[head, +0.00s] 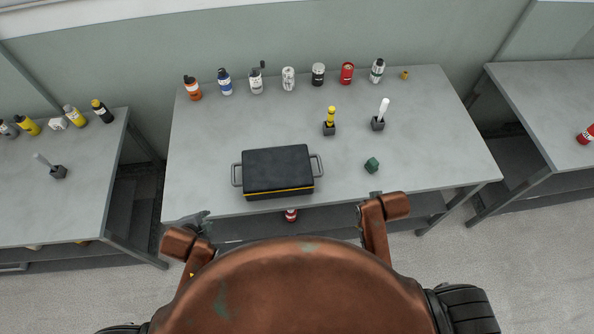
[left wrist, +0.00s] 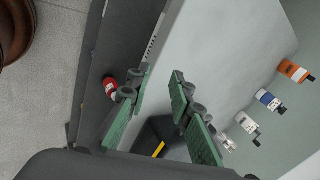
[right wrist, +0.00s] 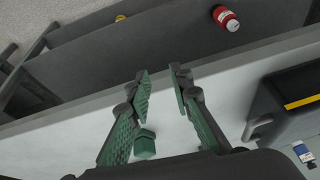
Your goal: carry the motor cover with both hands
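The motor cover (head: 278,170) is a black box with a yellow stripe and a grey handle at each end. It sits on the middle table near the front edge. My left gripper (head: 200,217) is at the table's front edge, left of and nearer than the cover. In the left wrist view my left gripper (left wrist: 162,78) is open and empty, with part of the cover (left wrist: 160,136) beyond it. In the right wrist view my right gripper (right wrist: 160,75) is open and empty. The cover (right wrist: 290,95) and one handle (right wrist: 262,125) show at the right there, apart from the fingers.
Several bottles and cans (head: 288,78) line the back of the table (head: 220,130). Two small black holders (head: 329,129) with upright tools stand right of the cover. A green block (head: 372,165) lies at the right. A red can (head: 291,215) is on the lower shelf.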

